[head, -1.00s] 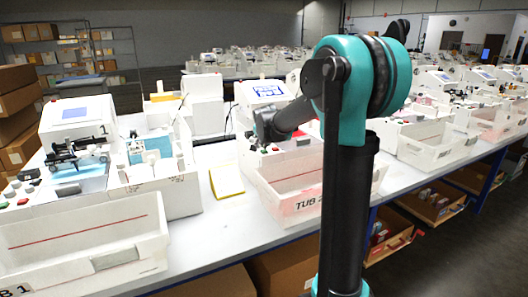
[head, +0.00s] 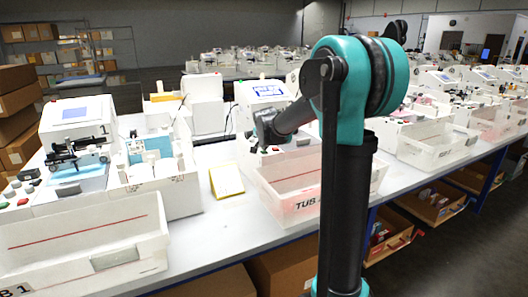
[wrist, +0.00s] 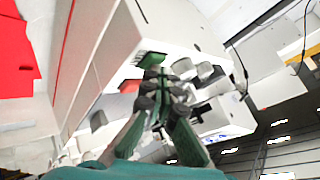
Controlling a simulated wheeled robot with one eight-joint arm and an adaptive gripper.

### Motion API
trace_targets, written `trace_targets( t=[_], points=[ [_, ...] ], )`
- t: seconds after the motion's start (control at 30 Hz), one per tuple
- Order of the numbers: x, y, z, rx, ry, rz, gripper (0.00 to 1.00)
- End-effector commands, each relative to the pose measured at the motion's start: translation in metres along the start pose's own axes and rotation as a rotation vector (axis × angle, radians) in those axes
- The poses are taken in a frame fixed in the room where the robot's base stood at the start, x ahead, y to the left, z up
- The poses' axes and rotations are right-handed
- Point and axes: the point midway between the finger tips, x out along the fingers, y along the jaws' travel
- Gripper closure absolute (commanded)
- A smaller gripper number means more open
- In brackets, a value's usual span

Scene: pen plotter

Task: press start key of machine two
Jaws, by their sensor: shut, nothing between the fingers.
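Machine two (head: 268,92) is the white unit at the centre in the head view, with a lit blue-and-white screen, behind a tub whose label is partly covered by my arm. My arm reaches over to its front keys. My gripper's fingers are not clearly visible there. In the wrist view my gripper (wrist: 165,92) is shut and empty, its dark tips close together in front of a white machine body (wrist: 165,30). A green patch (wrist: 152,59) shows just beyond the tips. I cannot tell whether it is the start key or whether the tips touch anything.
Machine one (head: 75,122) stands at the left behind its own tub (head: 90,240). More machines and tubs (head: 437,145) line the bench at right. A red area (wrist: 15,55) shows in the wrist view.

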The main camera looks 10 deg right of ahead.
Motion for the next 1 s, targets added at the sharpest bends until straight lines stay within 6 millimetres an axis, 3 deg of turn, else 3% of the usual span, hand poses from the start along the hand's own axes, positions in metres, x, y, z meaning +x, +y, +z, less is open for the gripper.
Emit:
trace_targets(
  t=[1.0],
  points=[
    [-0.013,-0.01,-0.009,0.0,0.0,0.0,1.0]
  ],
)
